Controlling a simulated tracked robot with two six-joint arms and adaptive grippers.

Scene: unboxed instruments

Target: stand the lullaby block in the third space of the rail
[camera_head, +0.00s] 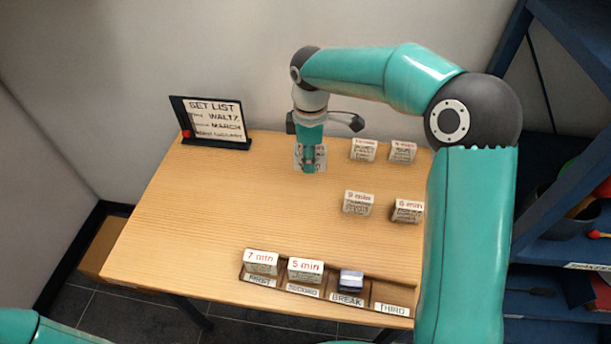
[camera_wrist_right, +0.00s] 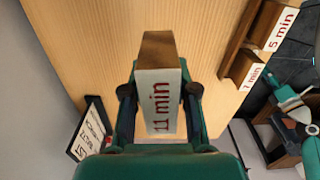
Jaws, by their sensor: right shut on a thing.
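My right gripper (camera_head: 311,168) is shut on a white-faced wooden block (camera_head: 297,157) at the back of the table. In the right wrist view the block (camera_wrist_right: 160,98) sits between the fingers, its face reading "11 min" in red. I cannot read a title on it. The dark rail (camera_head: 331,290) lies along the front edge. A "7 min" block (camera_head: 261,262) stands in FIRST, a "5 min" block (camera_head: 305,270) in SECOND, and a blue and white thing (camera_head: 351,280) in BREAK. The THIRD space (camera_head: 392,294) at the right end is empty. My left gripper is out of view.
Several other blocks stand on the right part of the table, including a "9 min" one (camera_head: 358,203) and an "8 min" one (camera_head: 407,211). A SET LIST board (camera_head: 211,121) stands at the back left. The table's middle and left are clear. A blue shelf (camera_head: 565,250) stands at right.

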